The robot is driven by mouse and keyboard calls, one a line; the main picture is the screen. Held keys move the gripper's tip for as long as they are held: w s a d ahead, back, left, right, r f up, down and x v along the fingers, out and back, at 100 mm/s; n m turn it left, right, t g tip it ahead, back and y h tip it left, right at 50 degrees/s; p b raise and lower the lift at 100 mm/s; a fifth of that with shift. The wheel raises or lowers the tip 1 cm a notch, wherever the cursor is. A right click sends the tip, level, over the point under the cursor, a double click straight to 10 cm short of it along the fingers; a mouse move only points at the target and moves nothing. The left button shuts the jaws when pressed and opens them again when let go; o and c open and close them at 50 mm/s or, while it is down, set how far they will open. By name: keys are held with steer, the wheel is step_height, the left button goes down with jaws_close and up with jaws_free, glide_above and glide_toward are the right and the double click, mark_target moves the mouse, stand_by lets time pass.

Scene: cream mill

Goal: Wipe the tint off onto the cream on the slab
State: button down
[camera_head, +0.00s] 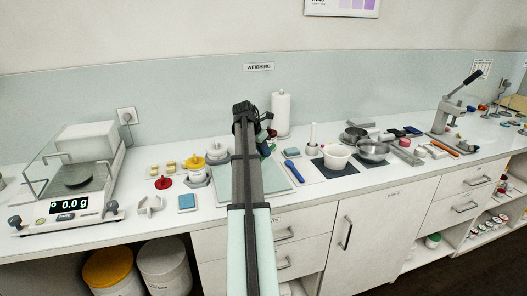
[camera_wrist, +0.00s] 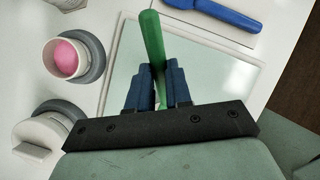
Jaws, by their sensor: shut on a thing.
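My gripper (camera_wrist: 158,88) is shut on a green-handled tool (camera_wrist: 151,38), which stands up between its blue fingers. The tool's working end is hidden behind the gripper, so I cannot see any tint on it. The pale slab (camera_wrist: 120,72) lies beneath the gripper; in the head view it shows on both sides of my arm (camera_head: 281,182). I cannot make out cream on its visible part. I cannot tell whether the tool touches the slab. A white cup with pink contents (camera_wrist: 66,57) sits in a grey ring left of the slab.
A blue spatula (camera_head: 291,170) lies right of the slab, near a white bowl (camera_head: 336,157) and metal bowls. A paper roll (camera_head: 281,115) stands behind. A balance (camera_head: 75,188) reading 0.0 g and a yellow-topped jar (camera_head: 194,164) stand left. Another white container (camera_wrist: 45,133) stands below the cup.

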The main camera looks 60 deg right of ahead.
steer(key=shift+f, duration=0.6)
stand_by(0.8)
steer(key=shift+s+d, duration=0.25)
steer(key=shift+d, duration=0.85)
steer(key=shift+r, duration=0.15)
stand_by(0.6)
steer(key=shift+r, duration=2.85)
